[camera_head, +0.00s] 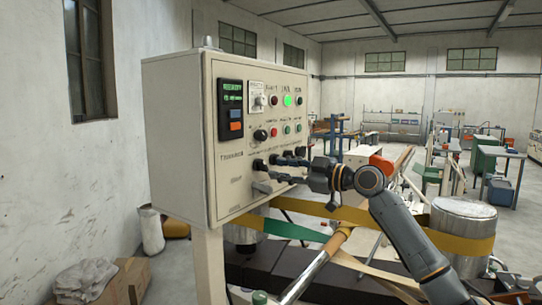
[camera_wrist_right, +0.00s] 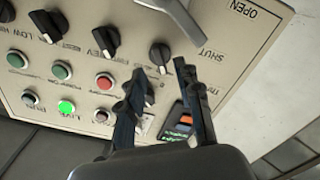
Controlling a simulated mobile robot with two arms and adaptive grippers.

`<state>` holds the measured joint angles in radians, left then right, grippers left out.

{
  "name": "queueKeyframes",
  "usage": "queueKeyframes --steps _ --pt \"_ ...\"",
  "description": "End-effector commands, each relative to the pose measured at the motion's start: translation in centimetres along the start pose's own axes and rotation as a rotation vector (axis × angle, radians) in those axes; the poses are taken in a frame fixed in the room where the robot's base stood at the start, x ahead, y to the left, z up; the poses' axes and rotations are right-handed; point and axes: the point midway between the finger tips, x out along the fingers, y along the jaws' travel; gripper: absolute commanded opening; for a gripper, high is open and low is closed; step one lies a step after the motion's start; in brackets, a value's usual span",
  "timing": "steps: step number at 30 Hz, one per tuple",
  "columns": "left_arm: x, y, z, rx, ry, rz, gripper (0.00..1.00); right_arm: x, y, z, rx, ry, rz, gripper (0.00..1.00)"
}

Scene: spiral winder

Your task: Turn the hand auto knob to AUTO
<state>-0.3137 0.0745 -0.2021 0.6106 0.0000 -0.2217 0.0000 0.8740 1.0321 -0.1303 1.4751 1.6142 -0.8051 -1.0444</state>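The control panel (camera_head: 240,185) is a pale box with a display, lights and black knobs on its front. My right gripper (camera_head: 269,168) reaches in from the right with its fingers apart at the lower left knobs. In the right wrist view, the picture is roughly upside down, and the open fingertips (camera_wrist_right: 161,71) lie around or just short of a black knob (camera_wrist_right: 160,54). I cannot tell whether they touch it. Its label is partly hidden and I cannot read HAND or AUTO, so I cannot tell which knob is the hand auto one. My left gripper is not in view.
A grey lever (camera_wrist_right: 177,18) marked OPEN and SHUT sits near the gripper. Other black knobs (camera_wrist_right: 104,38), push buttons and a lit green lamp (camera_head: 288,100) are close by. Yellow straps (camera_head: 350,214) and a metal drum (camera_head: 463,222) lie below and right.

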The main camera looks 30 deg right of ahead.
Motion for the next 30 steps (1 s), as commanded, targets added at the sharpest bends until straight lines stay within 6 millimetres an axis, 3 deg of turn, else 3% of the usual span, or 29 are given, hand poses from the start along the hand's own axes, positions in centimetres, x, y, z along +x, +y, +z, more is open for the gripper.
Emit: queueKeyframes --steps 1,7,18,24,30 --pt "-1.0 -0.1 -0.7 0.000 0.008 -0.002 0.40 0.9 0.2 -0.5 0.001 0.002 -0.001 0.34" --pt "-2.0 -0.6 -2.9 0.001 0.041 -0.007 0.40 3.1 0.2 -0.2 0.000 0.001 0.001 0.34" --pt "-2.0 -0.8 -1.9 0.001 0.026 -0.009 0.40 3.7 -0.1 0.0 -0.001 -0.001 0.000 0.34" --pt "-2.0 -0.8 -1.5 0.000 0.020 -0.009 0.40 3.7 0.0 0.0 -0.001 -0.001 0.000 0.00" --pt "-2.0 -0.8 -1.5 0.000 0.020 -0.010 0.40 3.7 0.0 0.0 0.000 -0.001 0.000 0.00"
